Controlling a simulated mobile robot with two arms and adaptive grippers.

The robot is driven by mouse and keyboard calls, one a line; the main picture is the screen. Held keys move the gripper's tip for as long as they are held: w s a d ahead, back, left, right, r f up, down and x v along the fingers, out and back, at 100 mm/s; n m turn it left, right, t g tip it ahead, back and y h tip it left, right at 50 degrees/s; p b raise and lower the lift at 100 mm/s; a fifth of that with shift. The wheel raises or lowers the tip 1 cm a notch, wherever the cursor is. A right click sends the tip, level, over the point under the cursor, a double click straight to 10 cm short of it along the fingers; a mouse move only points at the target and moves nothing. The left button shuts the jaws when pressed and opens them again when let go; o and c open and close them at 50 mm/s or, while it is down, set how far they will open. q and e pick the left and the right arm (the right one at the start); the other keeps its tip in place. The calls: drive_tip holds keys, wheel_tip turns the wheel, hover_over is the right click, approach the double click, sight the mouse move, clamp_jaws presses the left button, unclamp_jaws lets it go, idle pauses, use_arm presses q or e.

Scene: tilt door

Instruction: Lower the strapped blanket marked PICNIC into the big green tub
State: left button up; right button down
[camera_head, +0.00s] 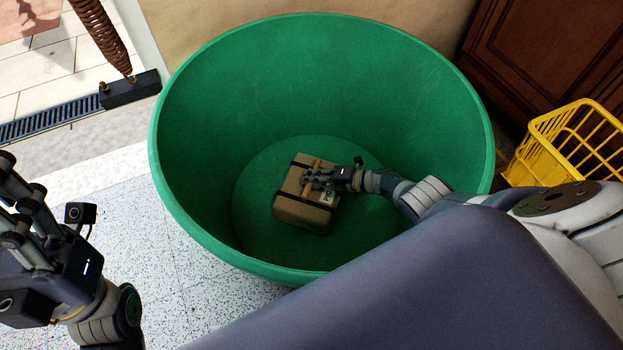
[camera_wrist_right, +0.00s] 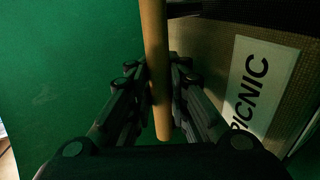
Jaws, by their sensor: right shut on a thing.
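The strapped blanket (camera_head: 303,213) is a tan, boxy bundle with dark straps and a light-brown carry handle. It is inside the big green tub (camera_head: 330,85), low over its round floor; I cannot tell whether it touches the floor. My right gripper (camera_head: 316,180) reaches over the tub's rim and is shut on the handle. In the right wrist view the handle (camera_wrist_right: 157,70) runs between the fingers (camera_wrist_right: 160,95), and the white PICNIC label (camera_wrist_right: 252,88) shows on the blanket's side. My left gripper (camera_head: 28,225) is at the left edge, outside the tub, partly cut off.
A yellow plastic basket (camera_head: 565,145) stands right of the tub. A dark wooden cabinet (camera_head: 560,50) is behind it. Speckled floor (camera_head: 145,225) is clear left of the tub.

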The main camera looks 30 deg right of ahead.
drive_tip(key=shift+s+f, duration=0.35)
drive_tip(key=shift+f, duration=0.25)
drive_tip(key=c, duration=1.4)
unclamp_jaws()
